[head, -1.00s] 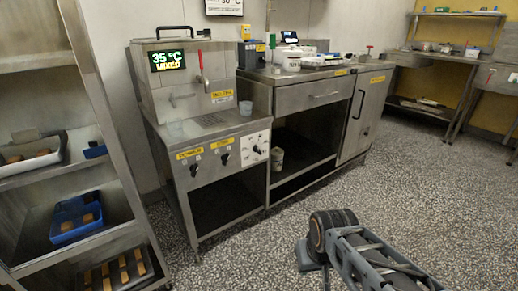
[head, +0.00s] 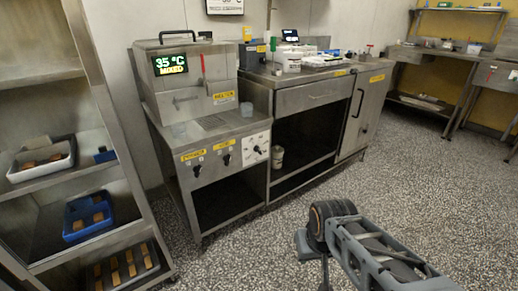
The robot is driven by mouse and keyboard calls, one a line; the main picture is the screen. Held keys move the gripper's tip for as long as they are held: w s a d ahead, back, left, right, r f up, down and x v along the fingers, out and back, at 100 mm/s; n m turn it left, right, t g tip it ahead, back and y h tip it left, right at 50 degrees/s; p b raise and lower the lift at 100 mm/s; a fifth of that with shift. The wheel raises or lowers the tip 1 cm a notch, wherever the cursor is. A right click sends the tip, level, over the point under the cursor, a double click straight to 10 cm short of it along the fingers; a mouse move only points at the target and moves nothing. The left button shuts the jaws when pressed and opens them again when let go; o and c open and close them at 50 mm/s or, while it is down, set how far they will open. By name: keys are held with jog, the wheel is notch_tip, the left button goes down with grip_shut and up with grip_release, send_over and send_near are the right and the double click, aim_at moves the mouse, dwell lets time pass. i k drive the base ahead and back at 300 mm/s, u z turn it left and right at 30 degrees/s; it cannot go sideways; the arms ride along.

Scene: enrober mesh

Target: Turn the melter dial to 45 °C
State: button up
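The melter (head: 190,85) is a steel box on a steel cabinet, with a yellow label on its front. Its green-lit display (head: 170,65) reads 35 °C above a yellow word too small to read surely. A dial (head: 257,149) with a dark knob on a white marked plate is at the right of the cabinet's front panel. The knob's exact setting is too small to read. My arm is at the lower right, with a dark round joint toward the cabinet, well apart from the dial. I cannot make out my gripper's fingers.
Two black switches (head: 197,171) (head: 226,160) under yellow labels sit left of the dial. A rack (head: 103,170) with trays stands close on the left. A steel counter (head: 312,97) adjoins on the right. Open speckled floor lies before the cabinet.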

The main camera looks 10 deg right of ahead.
aim_at(257, 149)
jog(key=z, duration=0.05)
jog(key=k, duration=0.45)
jog(key=u, duration=0.75)
jog(key=i, duration=1.25)
jog(key=z, duration=0.55)
